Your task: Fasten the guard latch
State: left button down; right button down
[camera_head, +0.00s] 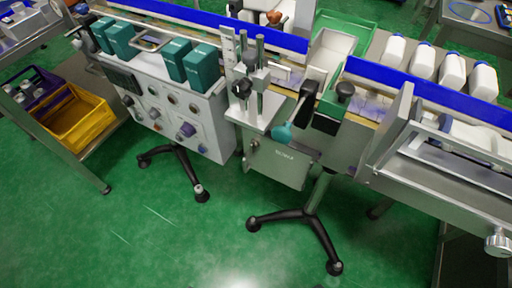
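A sleeve applicator machine stands across the upper middle of the head view. A lever with a black arm and a teal knob (283,133) sticks out at its front, tilted down to the left. A black block (326,123) sits just right of the lever. A pale upright plate (391,122) leans at the right part of the machine. I cannot tell which part is the guard latch or whether it is fastened. Neither of my grippers is in view.
A control panel (168,112) with teal boxes (199,66) on top is at left. A yellow crate (76,122) sits on a side table. White bottles (423,60) stand at upper right behind a blue rail (425,88). Black-footed legs (293,214) spread over open green floor (120,235).

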aim_at(254, 143)
jog(key=i+j, duration=0.15)
jog(key=j, duration=0.2)
jog(key=i+j, duration=0.1)
jog(key=j, duration=0.25)
jog(key=i+j, duration=0.15)
jog(key=j, duration=0.2)
jog(key=i+j, duration=0.15)
jog(key=j, duration=0.15)
jog(key=i+j, duration=0.15)
jog(key=j, duration=0.2)
jog(key=u, duration=0.05)
